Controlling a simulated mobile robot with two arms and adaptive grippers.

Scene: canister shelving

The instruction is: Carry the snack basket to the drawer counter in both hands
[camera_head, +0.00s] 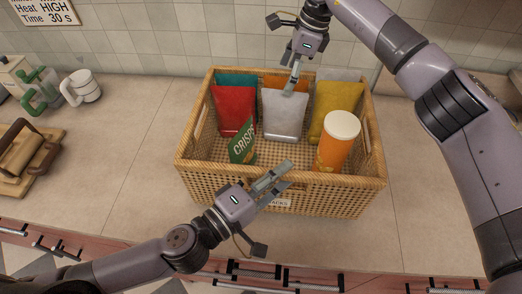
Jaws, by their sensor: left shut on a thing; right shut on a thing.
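The woven snack basket (225,185) stands on the counter (130,170), with a label partly showing on its near wall. It holds a red bag (232,108), a silver bag (284,115), a yellow bag (335,100), an orange canister with a white lid (334,150) and a green "CRISPS" packet (243,145). My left gripper (283,176) is shut on the basket's near rim, around its middle. My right gripper (291,88) reaches down at the far rim and is shut on the basket there; the fingertips end just above the silver bag, and the exact contact is hard to see.
A tiled wall (150,40) with a sign (45,10) stands behind. Drawer fronts with handles (55,245) run below the front edge. Counter between board and basket is clear.

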